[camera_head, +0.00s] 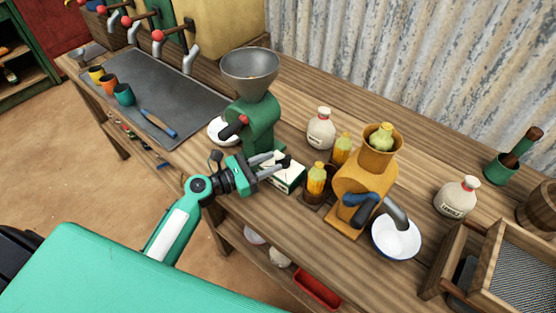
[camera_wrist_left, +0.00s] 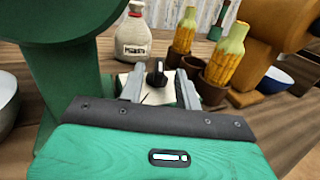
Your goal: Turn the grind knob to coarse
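The grind knob (camera_wrist_left: 157,73) is black with a pale pointer mark. It sits on a small green box with a white top (camera_head: 288,180), beside the green grinder (camera_head: 262,125) with its grey hopper (camera_head: 250,69). My left gripper (camera_head: 279,165) reaches in from the left at the box. In the left wrist view, my left gripper's fingers (camera_wrist_left: 160,88) are apart, one on each side of the knob, with gaps between. The dial markings are too small to read. My right gripper is not in view.
Corn cobs in brown cups (camera_head: 315,182) and an orange grinder (camera_head: 362,182) stand just right of the box. A white jar (camera_head: 321,129) stands behind. A white bowl (camera_head: 397,240) and a wooden crate (camera_head: 445,265) are farther right.

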